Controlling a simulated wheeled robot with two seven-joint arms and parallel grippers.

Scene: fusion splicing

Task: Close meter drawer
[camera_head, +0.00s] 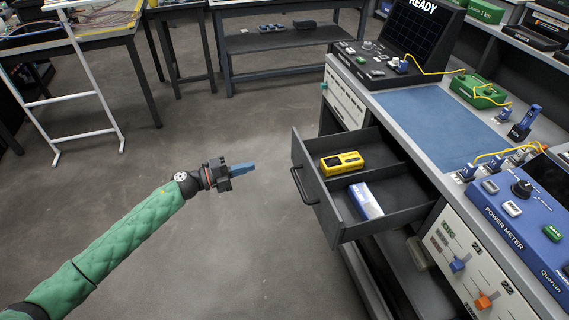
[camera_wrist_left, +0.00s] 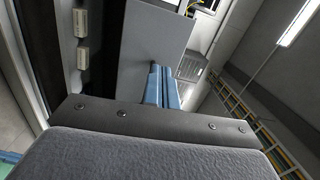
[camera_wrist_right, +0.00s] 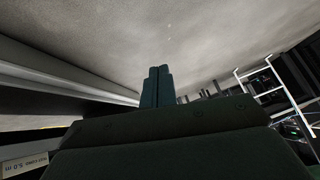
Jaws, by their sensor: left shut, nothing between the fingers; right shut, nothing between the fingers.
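The meter drawer (camera_head: 326,198) is pulled out from the bench, its dark front with a handle (camera_head: 303,186) facing left. A divider splits its inside. A yellow meter (camera_head: 342,163) lies in the far compartment and a white and blue box (camera_head: 366,201) in the near one. My left gripper (camera_head: 245,169) is shut and empty, in the air left of the drawer front and apart from it. Its blue fingers also show together in the left wrist view (camera_wrist_left: 163,88). My right gripper is outside the head view; its fingers show shut and empty in the right wrist view (camera_wrist_right: 156,85).
The bench above the drawer carries a blue mat (camera_head: 440,125), a power meter (camera_head: 520,215) and a console with a screen (camera_head: 405,45). A white ladder-like rack (camera_head: 85,95) stands at the upper left. The floor left of the drawer is clear.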

